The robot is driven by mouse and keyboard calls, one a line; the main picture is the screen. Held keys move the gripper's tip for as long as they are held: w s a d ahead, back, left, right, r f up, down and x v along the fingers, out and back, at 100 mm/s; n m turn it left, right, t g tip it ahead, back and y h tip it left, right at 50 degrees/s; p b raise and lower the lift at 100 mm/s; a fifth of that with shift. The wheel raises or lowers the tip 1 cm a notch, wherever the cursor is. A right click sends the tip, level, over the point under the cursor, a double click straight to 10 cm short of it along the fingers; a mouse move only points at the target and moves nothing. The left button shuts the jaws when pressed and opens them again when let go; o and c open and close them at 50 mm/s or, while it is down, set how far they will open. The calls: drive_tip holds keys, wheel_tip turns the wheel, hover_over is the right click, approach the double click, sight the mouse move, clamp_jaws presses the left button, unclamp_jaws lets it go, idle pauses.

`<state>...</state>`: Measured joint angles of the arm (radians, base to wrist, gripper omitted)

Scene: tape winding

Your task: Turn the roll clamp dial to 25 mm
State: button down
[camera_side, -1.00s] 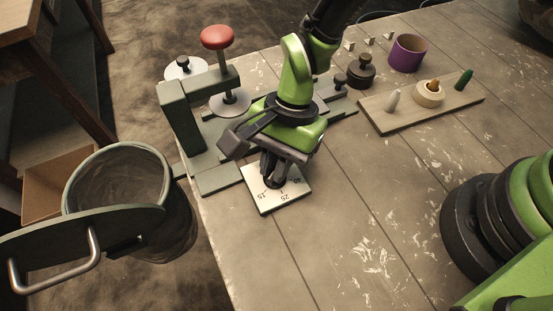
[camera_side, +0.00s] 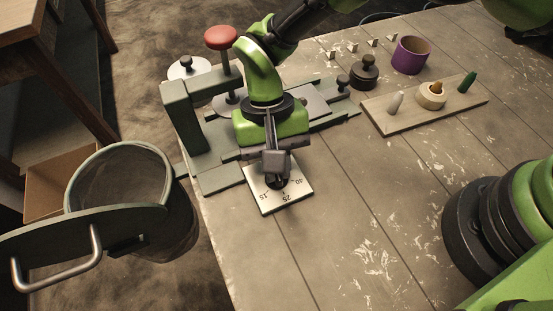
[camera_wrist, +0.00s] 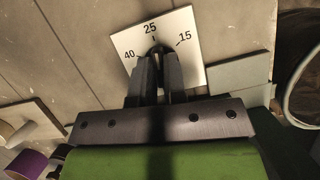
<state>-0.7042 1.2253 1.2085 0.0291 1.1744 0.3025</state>
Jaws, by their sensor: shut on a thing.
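The dial plate (camera_side: 270,200) is a white square on the table in front of the clamp frame, marked 15, 25 and 40. In the wrist view the plate (camera_wrist: 184,25) shows 25 at the top centre, 40 at left and 15 at right. The dark dial knob (camera_wrist: 158,48) is mostly hidden between my fingers, and its tip points toward the short mark below 25. My gripper (camera_side: 276,180) is over the plate from above, shut on the knob; in the wrist view my gripper (camera_wrist: 158,62) has a finger on either side of it.
The grey-green clamp frame (camera_side: 187,118) with a red knob (camera_side: 221,38) stands behind the plate. A wooden board (camera_side: 402,115) with small pegs and a purple cup (camera_side: 411,55) are at back right. A bin (camera_side: 130,225) stands off the table's left edge. The front table is clear.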

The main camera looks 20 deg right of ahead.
drive_tip(key=shift+a+f+n, duration=0.1)
drive_tip(key=shift+n, duration=0.6)
drive_tip(key=shift+h, duration=0.3)
drive_tip(key=c, duration=1.2)
unclamp_jaws()
drive_tip(key=shift+s, duration=0.1)
drive_tip(key=v, duration=0.7)
drive_tip(key=shift+f, duration=0.1)
drive_tip(key=shift+r, duration=0.35)
